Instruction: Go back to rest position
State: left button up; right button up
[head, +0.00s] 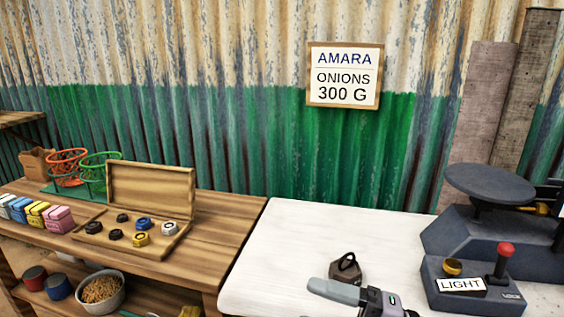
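One of my grippers, which I take to be the right (338,292), shows at the bottom edge over the white tabletop (300,240). A pale grey finger points left and the dark body runs off the bottom right. The rest is cut off, so I cannot tell whether it is open or shut. No left gripper shows. A dark weight with a ring handle (346,270) sits on the white tabletop just beyond the finger; it looks apart from it. The balance scale (490,245) with a round dark pan stands at the right.
A red-knobbed lever (502,262) and a "LIGHT" label (461,285) are on the scale's front. A wooden box of weights (150,185) stands open on the wooden table at left, beside coloured packets (38,214) and wire baskets (98,170). An "AMARA ONIONS 300 G" sign (344,75) hangs behind.

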jog(key=d+f+m+t+h, duration=0.9)
jog(key=f+m+t+h, duration=0.25)
jog(key=m, duration=0.95)
jog(key=s+d+f+m+g+h, duration=0.4)
jog(key=s+f+m+g, duration=0.25)
jog(key=s+f, duration=0.6)
notch_tip(320, 180, up, 10)
jog(key=d+p, duration=0.1)
jog(key=p, duration=1.4)
jog(key=shift+s+d+h, duration=0.25)
jog(key=shift+h, duration=0.2)
